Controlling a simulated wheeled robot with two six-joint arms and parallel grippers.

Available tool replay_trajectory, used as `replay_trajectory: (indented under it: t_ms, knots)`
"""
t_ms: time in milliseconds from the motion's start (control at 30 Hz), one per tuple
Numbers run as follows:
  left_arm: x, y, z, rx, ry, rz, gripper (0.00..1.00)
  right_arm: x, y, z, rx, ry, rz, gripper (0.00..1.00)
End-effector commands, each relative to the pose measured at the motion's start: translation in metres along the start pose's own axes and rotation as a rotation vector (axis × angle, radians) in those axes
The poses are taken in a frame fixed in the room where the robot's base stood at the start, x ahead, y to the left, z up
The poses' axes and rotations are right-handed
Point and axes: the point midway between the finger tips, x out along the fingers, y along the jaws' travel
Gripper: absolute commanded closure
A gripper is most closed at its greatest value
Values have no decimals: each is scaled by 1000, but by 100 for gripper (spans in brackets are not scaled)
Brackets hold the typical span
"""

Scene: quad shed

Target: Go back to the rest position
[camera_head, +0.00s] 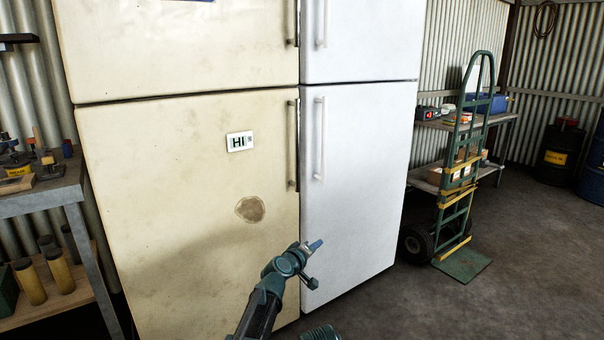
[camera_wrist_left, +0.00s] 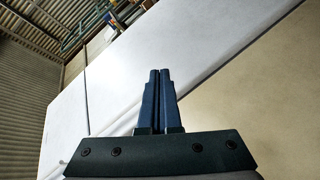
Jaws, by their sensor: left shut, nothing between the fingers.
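My left gripper (camera_head: 316,245) is raised in front of the lower part of the two fridges, near the seam between them. In the left wrist view its two blue fingers (camera_wrist_left: 159,75) are together with nothing between them. My right gripper is not seen in either view; only a ridged dark green piece, probably mine, shows at the bottom edge of the head view.
A cream fridge (camera_head: 180,210) with a rusty patch and a white fridge (camera_head: 365,190) stand side by side close ahead. A workbench (camera_head: 40,196) is at left. A green hand truck (camera_head: 466,170) stands right, before a shelf (camera_head: 500,119).

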Motion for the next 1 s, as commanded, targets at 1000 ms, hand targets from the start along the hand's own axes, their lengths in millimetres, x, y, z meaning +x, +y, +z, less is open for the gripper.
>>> replay_trajectory:
  t_ms: [1000]
  knots:
    - [-354, -212, 145, 504, -971, -913, 100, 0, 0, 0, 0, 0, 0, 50]
